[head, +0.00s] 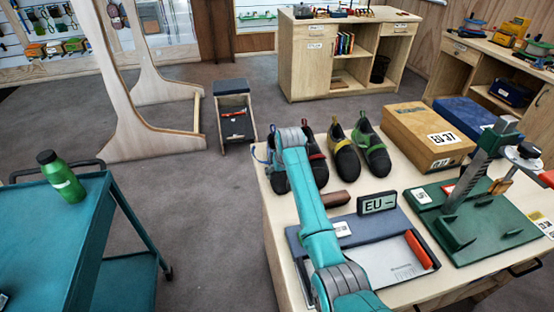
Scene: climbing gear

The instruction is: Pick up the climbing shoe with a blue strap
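Several dark climbing shoes stand in a row on the light wooden table. The leftmost shoe (278,182) shows blue trim and a blue loop at its heel. My teal arm crosses in front of it and hides much of it. Beside it to the right is a shoe with red trim (319,168), also partly covered by my arm. Further right are a shoe with yellow trim (345,158) and one with green trim (373,152). My gripper's fingers do not show; only arm links and a grey joint are visible near the leftmost shoe.
On the table (282,222) are a brown block (335,198), an EU display (377,203), a grey-blue measuring tray (400,262), a green base with a clamp stand (482,222) and a shoebox (430,132). A teal cart (50,225) holds a green bottle (62,178).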

